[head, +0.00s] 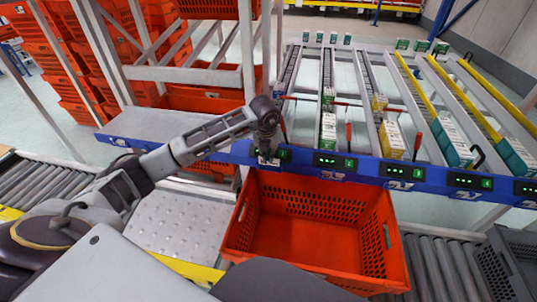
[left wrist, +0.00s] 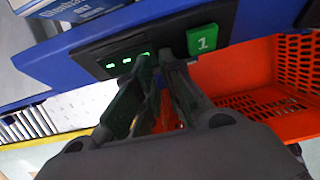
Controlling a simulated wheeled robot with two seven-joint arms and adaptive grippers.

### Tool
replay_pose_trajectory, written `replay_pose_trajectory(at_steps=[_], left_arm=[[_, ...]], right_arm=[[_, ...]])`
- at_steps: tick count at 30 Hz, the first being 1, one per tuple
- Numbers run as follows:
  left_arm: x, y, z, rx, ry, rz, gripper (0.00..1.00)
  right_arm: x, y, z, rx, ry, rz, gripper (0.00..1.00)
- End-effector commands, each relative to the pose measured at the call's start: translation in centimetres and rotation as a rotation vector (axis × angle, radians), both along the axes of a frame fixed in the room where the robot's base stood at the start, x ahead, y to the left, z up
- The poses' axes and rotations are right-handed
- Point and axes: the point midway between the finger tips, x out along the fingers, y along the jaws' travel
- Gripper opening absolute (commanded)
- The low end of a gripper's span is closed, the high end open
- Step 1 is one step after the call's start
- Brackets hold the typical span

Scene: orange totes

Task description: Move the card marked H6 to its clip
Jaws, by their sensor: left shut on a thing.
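My left gripper (head: 267,153) reaches in from the left to the blue rail (head: 300,164), above the far left corner of the orange tote. A small pale card (head: 267,161) shows at its fingertips in the head view; its marking is too small to read. In the left wrist view the two fingers (left wrist: 150,66) come together close in front of a dark display panel (left wrist: 110,45) with green lights and a green button marked 1 (left wrist: 202,41). What lies between the fingers is mostly hidden there. No marking H6 and no clip can be made out. My right gripper is not in view.
An empty orange tote (head: 310,235) stands on rollers below the rail. More displays (head: 405,172) line the rail. Sloping lanes behind hold several boxes (head: 452,143). A metal rack with orange totes stands at the back left, and a grey crate (head: 510,265) at the right.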

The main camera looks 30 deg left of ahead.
Motion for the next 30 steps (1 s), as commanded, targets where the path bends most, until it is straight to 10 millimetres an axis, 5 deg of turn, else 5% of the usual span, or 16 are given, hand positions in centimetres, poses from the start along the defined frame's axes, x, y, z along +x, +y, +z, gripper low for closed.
replay_pose_trajectory(at_steps=[30], left_arm=[[-0.3,-0.1,-2.4,0.0,0.014,0.0,0.0]], right_arm=[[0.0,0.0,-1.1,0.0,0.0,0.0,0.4]])
